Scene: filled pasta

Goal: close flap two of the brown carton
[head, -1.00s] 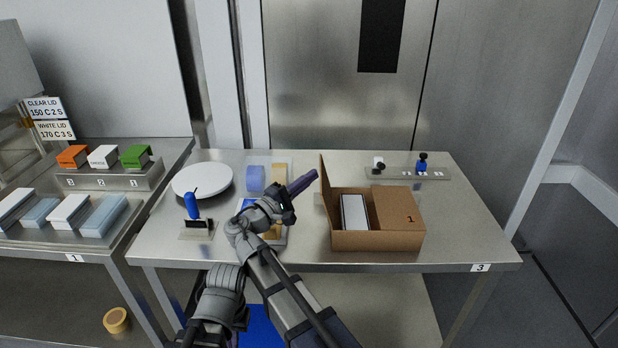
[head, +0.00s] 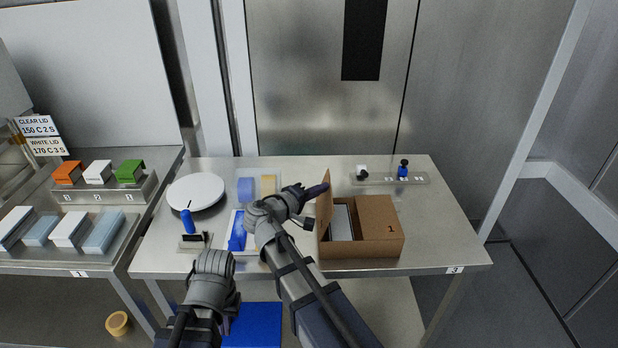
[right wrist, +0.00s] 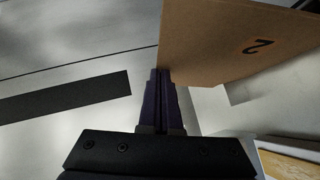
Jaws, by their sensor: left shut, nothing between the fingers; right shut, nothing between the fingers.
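The brown carton (head: 362,248) stands on the steel table with flap 1 (head: 378,217) lying shut over its right part. Flap two (head: 324,203) stands up steeply at the left side. A pale box (head: 341,222) shows inside the open left part. My right gripper (head: 322,188) is shut and empty, its purple fingertips at flap two's upper outer side. In the right wrist view, the flap marked 2 (right wrist: 235,42) has its edge at the fingertips (right wrist: 162,72), seemingly touching. My left gripper (head: 228,298) is low at left, shut and empty, its fingers mostly hidden.
A round white plate (head: 196,192), a blue-handled tool (head: 189,222) and a tray (head: 236,217) with blue and yellow items lie left of the carton. A small rack (head: 390,179) stands behind it. The table right of the carton is clear.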

